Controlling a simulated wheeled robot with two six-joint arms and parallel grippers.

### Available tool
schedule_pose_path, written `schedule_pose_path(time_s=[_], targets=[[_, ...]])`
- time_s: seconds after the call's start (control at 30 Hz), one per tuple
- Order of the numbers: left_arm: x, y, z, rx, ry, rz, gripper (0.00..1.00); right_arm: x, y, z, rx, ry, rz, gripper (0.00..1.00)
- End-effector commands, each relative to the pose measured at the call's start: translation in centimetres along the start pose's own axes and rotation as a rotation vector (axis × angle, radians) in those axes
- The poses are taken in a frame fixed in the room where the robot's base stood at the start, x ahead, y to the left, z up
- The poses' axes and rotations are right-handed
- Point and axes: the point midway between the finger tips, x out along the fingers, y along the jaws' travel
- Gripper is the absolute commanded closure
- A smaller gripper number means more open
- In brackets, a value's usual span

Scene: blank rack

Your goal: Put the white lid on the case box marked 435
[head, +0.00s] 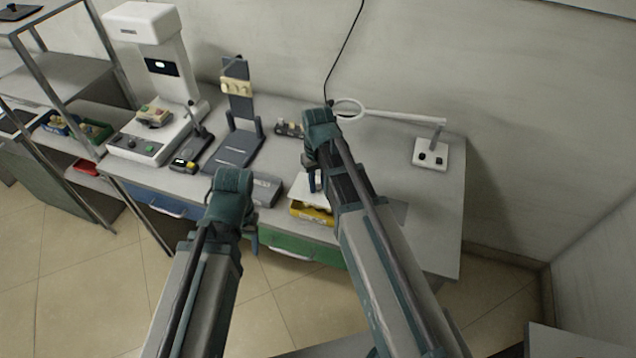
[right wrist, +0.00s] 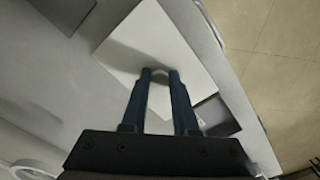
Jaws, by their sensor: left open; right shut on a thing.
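The white lid (right wrist: 152,38) is a pale square plate filling the middle of the right wrist view. My right gripper (right wrist: 160,74) is shut on it, with both fingertips at its middle. In the head view my right gripper (head: 313,184) is low over the table beside a yellow box (head: 318,215) that is partly hidden by my arm. I cannot read a 435 mark on any box, and cannot tell whether the lid touches the box. My left gripper (head: 255,246) is open and empty, in front of the table's front edge.
The grey table (head: 440,225) also holds a white ring lamp (head: 430,152), a dark stand (head: 236,150), a white instrument (head: 160,75) and a small grey box (head: 267,190). Shelving (head: 60,85) stands at left.

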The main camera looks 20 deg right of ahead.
Motion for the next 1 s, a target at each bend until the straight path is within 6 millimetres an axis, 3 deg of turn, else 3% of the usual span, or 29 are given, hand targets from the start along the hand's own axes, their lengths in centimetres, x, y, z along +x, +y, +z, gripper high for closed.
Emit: schedule_pose_path(time_s=[0.1,0.37,1.0], targets=[[1.6,0.2,-0.1,0.0,0.0,0.0,0.43,1.6,0.0,0.0,0.0,0.0,0.0,1.0],[3.5,0.3,-0.2,0.0,0.0,0.0,0.43,3.6,0.0,0.0,0.0,0.0,0.0,1.0],[3.7,0.4,-0.2,0.0,0.0,0.0,0.43,3.7,0.0,0.0,0.0,0.0,0.0,1.0]])
